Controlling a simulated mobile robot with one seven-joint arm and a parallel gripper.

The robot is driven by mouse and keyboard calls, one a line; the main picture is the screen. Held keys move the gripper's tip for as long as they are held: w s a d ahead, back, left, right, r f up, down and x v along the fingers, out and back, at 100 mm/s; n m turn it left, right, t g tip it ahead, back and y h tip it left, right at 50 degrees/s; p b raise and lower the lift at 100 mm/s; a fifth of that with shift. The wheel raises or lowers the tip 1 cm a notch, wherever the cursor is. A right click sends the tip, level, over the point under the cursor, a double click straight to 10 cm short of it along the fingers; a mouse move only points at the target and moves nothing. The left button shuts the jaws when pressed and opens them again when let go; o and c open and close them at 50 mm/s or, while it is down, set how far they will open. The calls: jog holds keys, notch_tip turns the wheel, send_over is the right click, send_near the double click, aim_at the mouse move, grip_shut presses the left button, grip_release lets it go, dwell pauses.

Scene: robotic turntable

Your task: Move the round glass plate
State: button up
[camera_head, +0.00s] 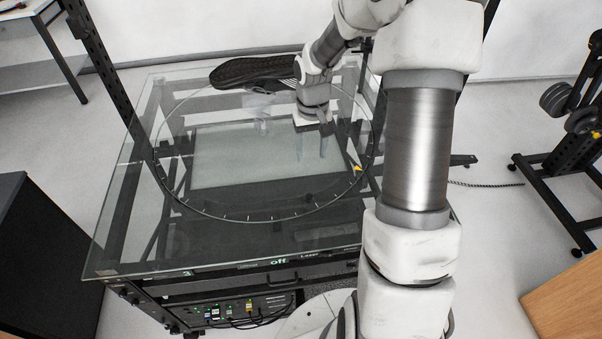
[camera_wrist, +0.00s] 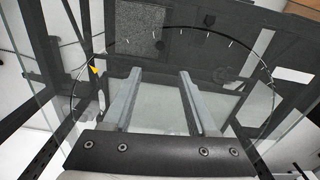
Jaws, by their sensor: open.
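The round glass plate (camera_head: 240,205) is clear, with a dark rim and white tick marks, and lies flat on the glass-topped table. In the wrist view, its rim (camera_wrist: 228,42) arcs beyond my fingers. My gripper (camera_head: 310,150) is over the right half of the plate, pointing down. In the wrist view, the two gripper fingers (camera_wrist: 160,74) stand apart with nothing between them. I cannot tell whether the fingertips touch the glass. A yellow pointer (camera_head: 357,168) marks the right part of the rim and also shows in the wrist view (camera_wrist: 95,70).
The table's glass top (camera_head: 115,240) extends past the plate. Black frame posts (camera_head: 100,55) rise at the back. A dark cabinet (camera_head: 40,255) stands at left, a weight rack (camera_head: 570,150) at right.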

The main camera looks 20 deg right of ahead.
aim_at(309, 195)
jog(key=f, duration=1.2)
jog(key=f+p, duration=0.1)
jog(key=f, duration=0.5)
jog(key=shift+w, duration=0.3)
grip_shut()
dwell(0.8)
